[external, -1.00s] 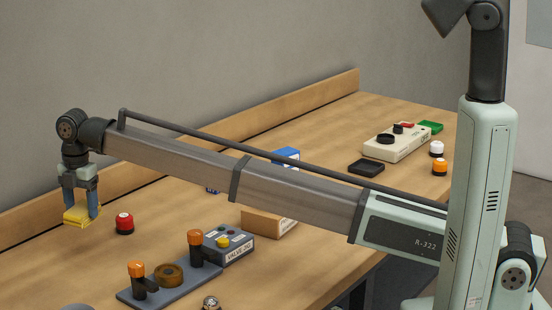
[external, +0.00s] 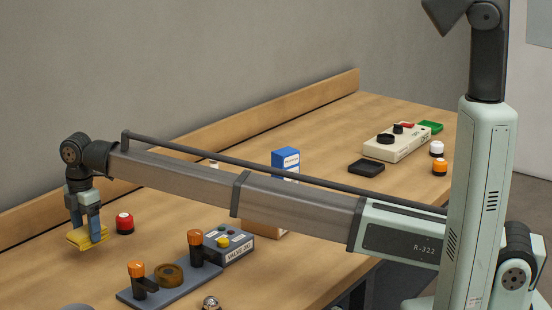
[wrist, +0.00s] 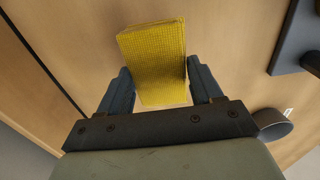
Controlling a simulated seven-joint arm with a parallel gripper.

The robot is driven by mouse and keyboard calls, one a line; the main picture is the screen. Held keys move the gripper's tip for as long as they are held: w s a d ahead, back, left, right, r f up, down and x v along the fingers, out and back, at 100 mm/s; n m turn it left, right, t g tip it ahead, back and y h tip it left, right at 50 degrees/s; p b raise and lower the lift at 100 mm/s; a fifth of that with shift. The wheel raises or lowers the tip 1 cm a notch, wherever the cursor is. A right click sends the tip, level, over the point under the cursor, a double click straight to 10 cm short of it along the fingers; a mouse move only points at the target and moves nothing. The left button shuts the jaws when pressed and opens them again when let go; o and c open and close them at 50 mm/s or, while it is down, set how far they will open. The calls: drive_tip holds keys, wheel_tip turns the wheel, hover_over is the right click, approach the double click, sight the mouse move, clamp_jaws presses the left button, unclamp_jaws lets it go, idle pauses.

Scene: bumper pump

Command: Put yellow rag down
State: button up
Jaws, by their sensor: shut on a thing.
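The yellow rag (external: 84,239) is a folded, textured block between the fingers of my gripper (external: 85,229) at the left of the external view. The gripper is shut on it. In the wrist view the rag (wrist: 156,60) extends out past both fingers of my gripper (wrist: 163,85). In the external view the rag is low over the left part of the wooden table. I cannot tell whether its underside touches the tabletop.
A red-topped button (external: 125,223) stands just right of the rag. A grey plate (external: 160,292) with orange-topped valves (external: 136,269) and a valve box (external: 232,246) lie further right. A grey round thing (wrist: 272,124) shows near the gripper in the wrist view. Bare wood surrounds the rag.

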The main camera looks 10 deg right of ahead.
sight(89, 243)
drive_tip(key=shift+f, duration=2.3)
drive_tip(key=shift+f, duration=0.1)
drive_tip(key=o, duration=1)
wheel_tip(89, 243, up, 12)
drive_tip(key=shift+r, duration=0.15)
